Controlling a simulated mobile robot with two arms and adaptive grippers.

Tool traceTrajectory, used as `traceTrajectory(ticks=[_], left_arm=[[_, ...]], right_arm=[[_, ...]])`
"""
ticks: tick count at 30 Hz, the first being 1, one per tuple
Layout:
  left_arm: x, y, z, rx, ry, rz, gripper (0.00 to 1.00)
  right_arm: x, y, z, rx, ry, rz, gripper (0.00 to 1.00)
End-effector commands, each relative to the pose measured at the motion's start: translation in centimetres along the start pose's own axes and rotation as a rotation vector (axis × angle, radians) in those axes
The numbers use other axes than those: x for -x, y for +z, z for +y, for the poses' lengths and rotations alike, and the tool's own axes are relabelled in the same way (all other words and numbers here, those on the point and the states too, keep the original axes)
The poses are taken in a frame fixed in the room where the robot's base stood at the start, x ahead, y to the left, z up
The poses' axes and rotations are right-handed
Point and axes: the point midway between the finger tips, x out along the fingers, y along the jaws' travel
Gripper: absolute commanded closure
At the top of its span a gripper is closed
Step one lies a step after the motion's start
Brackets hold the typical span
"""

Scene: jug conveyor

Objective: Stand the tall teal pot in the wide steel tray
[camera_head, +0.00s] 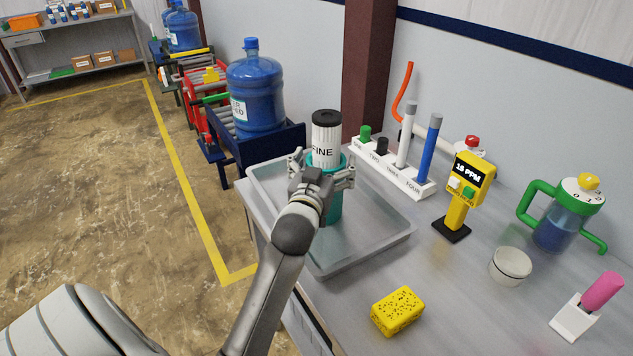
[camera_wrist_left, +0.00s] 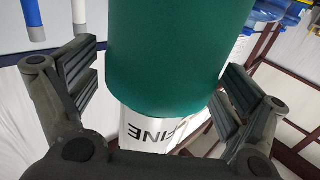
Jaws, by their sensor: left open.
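The tall teal pot (camera_head: 335,207) stands upright inside the wide steel tray (camera_head: 378,246), toward its back; its base seems to rest on the tray floor. A white cylinder with a black top, marked "FINE" (camera_head: 326,145), sticks up out of the pot. My left gripper (camera_head: 325,172) is open, with its fingers on either side of the pot near its rim. In the left wrist view the teal pot (camera_wrist_left: 180,50) fills the middle between the spread fingers, with a gap on each side. The gripper hides part of the pot in the head view. My right gripper is not in view.
A white rack (camera_head: 395,175) with coloured tubes stands behind the tray. A yellow meter (camera_head: 467,190), a white bowl (camera_head: 510,265), a green-handled jug (camera_head: 560,220) and a yellow sponge (camera_head: 397,311) are on the bench to the right. A blue water jug (camera_head: 257,92) stands on the conveyor behind.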

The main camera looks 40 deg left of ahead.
Motion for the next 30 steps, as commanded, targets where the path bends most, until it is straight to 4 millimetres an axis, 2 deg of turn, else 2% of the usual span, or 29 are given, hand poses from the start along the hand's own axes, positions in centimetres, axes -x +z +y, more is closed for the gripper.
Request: traceTrajectory(ticks=[3, 9, 15, 21, 30], left_arm=[[2.5, 0.2, 0.0, 0.002, 0.001, 0.000, 0.04], [6.2, 0.2, 0.0, 0.001, 0.000, -0.001, 0.04], [8.6, 0.1, 0.0, 0.001, 0.000, -0.001, 0.04], [9.4, 0.0, 0.0, 0.000, -0.001, 0.000, 0.04], [9.4, 0.0, 0.0, 0.000, -0.001, 0.000, 0.04]], right_arm=[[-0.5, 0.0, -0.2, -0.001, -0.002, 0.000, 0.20], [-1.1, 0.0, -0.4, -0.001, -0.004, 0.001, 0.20], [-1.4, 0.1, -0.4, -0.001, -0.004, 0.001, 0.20], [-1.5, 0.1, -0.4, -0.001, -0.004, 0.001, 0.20], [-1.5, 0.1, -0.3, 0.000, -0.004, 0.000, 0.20]])
